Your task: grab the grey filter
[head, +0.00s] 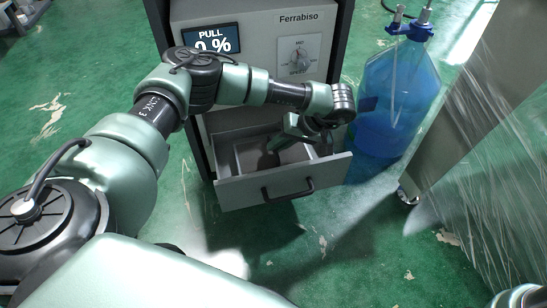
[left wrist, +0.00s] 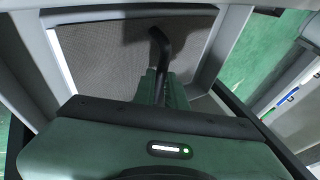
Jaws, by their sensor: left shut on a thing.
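My left gripper (head: 280,140) reaches down into the open drawer (head: 228,193) of the machine. In the left wrist view the fingers (left wrist: 163,88) are shut on a dark curved handle-like bar (left wrist: 162,45). The bar stands in front of a flat grey panel (left wrist: 105,55), which looks like the grey filter inside the drawer. In the head view my arm and gripper cover much of the drawer's inside, so the filter's outline is hard to make out. My right gripper does not show.
The machine (head: 262,38) has a display reading "PULL 0 %" and a dial. A blue liquid container (head: 395,100) stands on the floor just right of the drawer. A panel on a caster (head: 450,100) is farther right. Green floor is free in front.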

